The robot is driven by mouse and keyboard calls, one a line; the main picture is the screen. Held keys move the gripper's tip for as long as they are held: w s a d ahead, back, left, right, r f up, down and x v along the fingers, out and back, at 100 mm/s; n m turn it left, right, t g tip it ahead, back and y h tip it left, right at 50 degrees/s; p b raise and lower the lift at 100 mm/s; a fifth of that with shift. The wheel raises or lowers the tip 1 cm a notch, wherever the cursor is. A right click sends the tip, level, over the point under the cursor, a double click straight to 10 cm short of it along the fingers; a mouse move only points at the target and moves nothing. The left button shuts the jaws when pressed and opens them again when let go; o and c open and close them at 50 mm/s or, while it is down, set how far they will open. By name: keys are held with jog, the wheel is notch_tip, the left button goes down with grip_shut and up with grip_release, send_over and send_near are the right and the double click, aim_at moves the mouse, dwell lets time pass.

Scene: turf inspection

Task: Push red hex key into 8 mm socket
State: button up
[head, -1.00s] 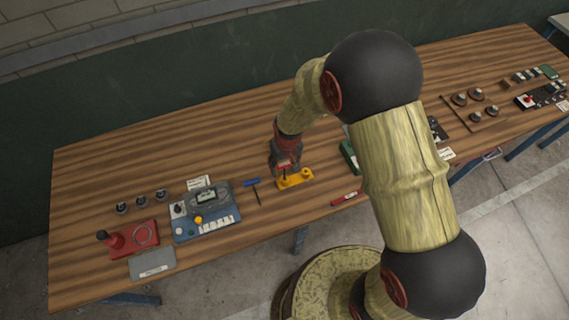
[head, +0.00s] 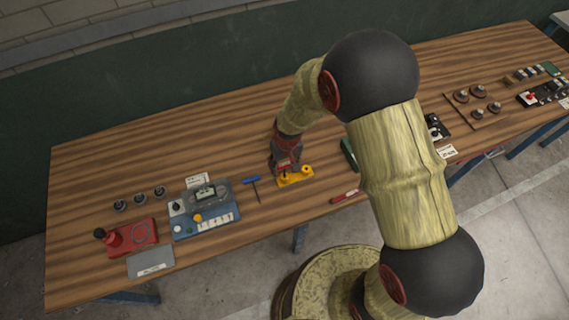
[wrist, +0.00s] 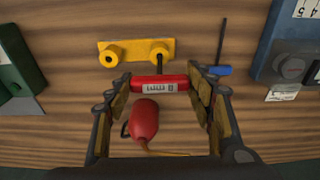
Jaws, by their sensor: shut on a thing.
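The yellow socket block (head: 295,179) lies on the wooden table. In the wrist view the same block (wrist: 137,47) shows two round sockets, left (wrist: 110,56) and right (wrist: 159,54). My gripper (head: 281,172) is low at the block's left end in the head view. In the wrist view my gripper (wrist: 160,88) is shut on the labelled handle of the red hex key (wrist: 160,85). A short dark shaft runs from the handle to the right socket. How deep its tip sits I cannot tell. Socket sizes are not legible.
A blue T-handled key (head: 252,180) lies left of the block. Farther left is a blue instrument panel (head: 205,222). A red-handled tool (head: 345,196) lies near the front edge. A green box (head: 347,153) stands right of the block, partly behind my arm.

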jog(key=shift+f+b, duration=0.45)
jog(key=shift+f, duration=0.3)
jog(key=o, duration=1.2)
jog(key=shift+o, duration=0.2)
jog(key=shift+r, duration=0.1)
notch_tip(320, 180, up, 12)
jog(key=s, duration=0.1)
jog(key=shift+s+d, duration=0.2)
